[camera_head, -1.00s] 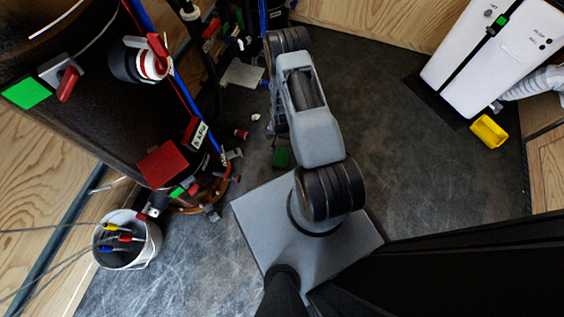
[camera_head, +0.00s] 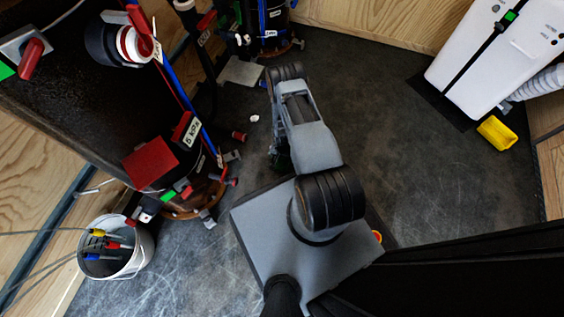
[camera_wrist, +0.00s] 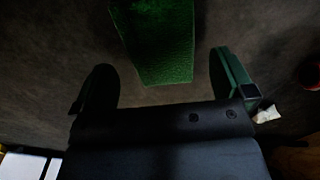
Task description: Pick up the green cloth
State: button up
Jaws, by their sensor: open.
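The green cloth (camera_wrist: 160,40) lies at the top middle of the wrist view, on the dark floor. Its near edge reaches down between the two fingers, and its far part is cut off by the frame. My gripper (camera_wrist: 165,80) is open, with one finger on each side of the cloth's near end, and I see gaps between the cloth and both fingers. In the head view my gripper (camera_head: 278,158) is partly hidden by my arm, low over the floor. The cloth there is mostly hidden behind the arm and hard to tell from the gripper.
A large dark filter tank (camera_head: 90,120) with red valves stands at the left. A white bucket (camera_head: 140,258) with cables stands below it. A white unit (camera_head: 490,50) and a yellow object (camera_head: 496,132) are at the right. The floor (camera_head: 400,130) between is clear.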

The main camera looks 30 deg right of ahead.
aim_at(282, 160)
jog(key=shift+f+b, duration=0.4)
jog(key=shift+f, duration=1.35)
jog(key=c, duration=0.8)
jog(key=shift+r, duration=0.1)
